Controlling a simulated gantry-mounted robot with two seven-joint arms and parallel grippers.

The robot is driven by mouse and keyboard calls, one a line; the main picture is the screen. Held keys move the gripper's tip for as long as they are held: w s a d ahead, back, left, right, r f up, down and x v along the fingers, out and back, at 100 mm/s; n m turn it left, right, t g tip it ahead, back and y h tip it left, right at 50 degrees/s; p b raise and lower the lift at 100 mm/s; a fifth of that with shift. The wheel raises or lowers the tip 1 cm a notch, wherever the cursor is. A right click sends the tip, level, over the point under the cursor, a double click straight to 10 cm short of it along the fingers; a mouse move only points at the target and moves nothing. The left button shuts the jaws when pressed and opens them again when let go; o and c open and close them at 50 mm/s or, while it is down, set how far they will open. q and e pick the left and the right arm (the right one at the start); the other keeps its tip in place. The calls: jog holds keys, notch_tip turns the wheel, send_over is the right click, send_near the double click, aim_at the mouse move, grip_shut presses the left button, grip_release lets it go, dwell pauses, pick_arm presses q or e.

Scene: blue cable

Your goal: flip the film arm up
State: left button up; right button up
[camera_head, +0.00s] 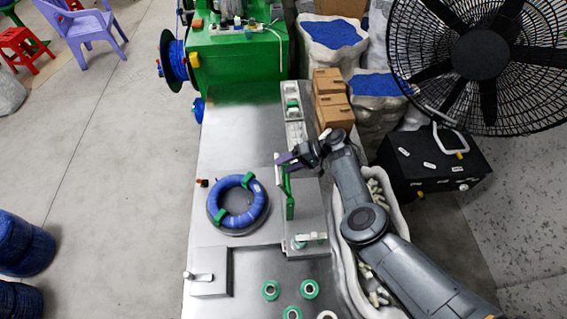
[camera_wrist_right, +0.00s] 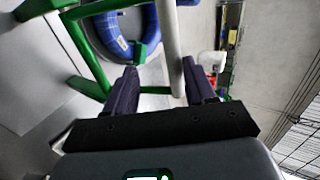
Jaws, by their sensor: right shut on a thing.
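The film arm (camera_head: 289,195) is a green frame with a white bar, standing at the left edge of the metal block on the table's right side. My right gripper (camera_head: 284,159) is at its far upper end, shut on the film arm. In the right wrist view, the white bar (camera_wrist_right: 169,45) of the film arm runs between the two dark fingers of the gripper (camera_wrist_right: 161,78), and its green frame (camera_wrist_right: 85,50) extends to the left. The exact contact is partly hidden. My left gripper is not in view.
A blue cable coil (camera_head: 238,202) with green clips lies on a round holder left of the film arm. Several green rings (camera_head: 270,290) lie at the near end. Brown boxes (camera_head: 333,100) stand beyond my right arm. A black fan (camera_head: 480,55) and black case (camera_head: 435,165) stand right.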

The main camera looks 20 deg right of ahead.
jog(key=shift+a, duration=0.3)
dwell(0.4)
jog(key=s+d+r+p, duration=0.2)
jog(key=s+d, duration=0.1)
jog(key=d, duration=0.9)
jog(key=shift+p, duration=0.3)
dwell(0.6)
dwell(0.5)
